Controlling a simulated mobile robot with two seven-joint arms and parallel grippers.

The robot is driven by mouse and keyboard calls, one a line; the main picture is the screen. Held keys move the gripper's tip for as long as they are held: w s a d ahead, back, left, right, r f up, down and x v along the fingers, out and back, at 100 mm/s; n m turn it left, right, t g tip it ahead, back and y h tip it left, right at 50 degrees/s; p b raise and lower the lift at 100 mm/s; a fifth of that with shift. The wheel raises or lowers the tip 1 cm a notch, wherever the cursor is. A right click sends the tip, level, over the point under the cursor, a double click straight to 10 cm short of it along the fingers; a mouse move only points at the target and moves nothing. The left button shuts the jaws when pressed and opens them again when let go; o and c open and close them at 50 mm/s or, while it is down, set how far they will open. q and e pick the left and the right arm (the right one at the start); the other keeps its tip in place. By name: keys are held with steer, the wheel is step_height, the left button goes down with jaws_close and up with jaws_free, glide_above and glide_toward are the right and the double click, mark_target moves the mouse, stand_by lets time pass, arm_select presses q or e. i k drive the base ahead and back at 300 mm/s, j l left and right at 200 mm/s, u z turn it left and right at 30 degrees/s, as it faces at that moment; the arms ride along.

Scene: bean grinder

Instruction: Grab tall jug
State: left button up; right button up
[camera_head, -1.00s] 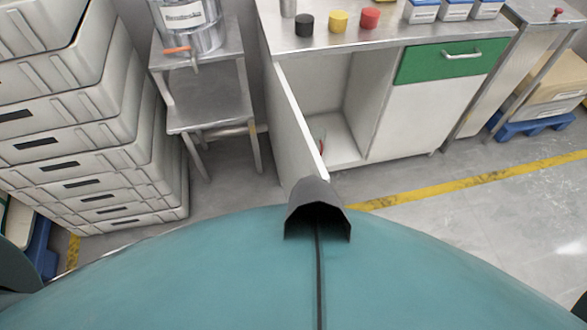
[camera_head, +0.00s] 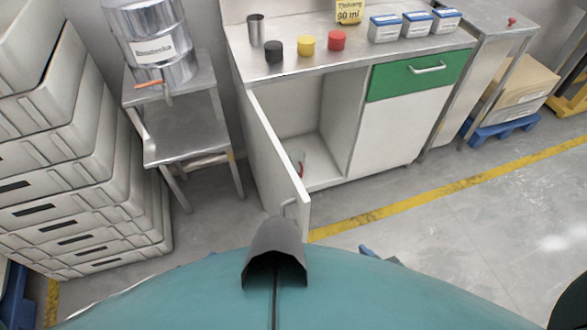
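A tall, narrow metal cup (camera_head: 256,31) stands upright at the left end of the steel counter. It is the only tall vessel I see on the counter, and I cannot tell if it is the tall jug. A small, partly hidden object with a red part (camera_head: 301,162) is inside the open lower cabinet. Neither of my grippers can be made out. Small blue bits show just past the front edge of my teal body, and I cannot tell what they are.
The cabinet door (camera_head: 277,165) stands open toward me. Black (camera_head: 274,51), yellow (camera_head: 307,44) and red (camera_head: 337,40) pieces and several blue-white boxes (camera_head: 385,28) sit on the counter (camera_head: 350,60). Stacked crates (camera_head: 80,170) and a stand with a metal drum (camera_head: 152,40) are left.

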mark_target(296, 155)
steer(key=l, duration=1.5)
steer(key=i+l, duration=0.85)
steer(key=i+j, duration=0.2)
steer(key=i, duration=0.3)
steer(key=i+j+u, duration=0.1)
steer(key=i, duration=0.35)
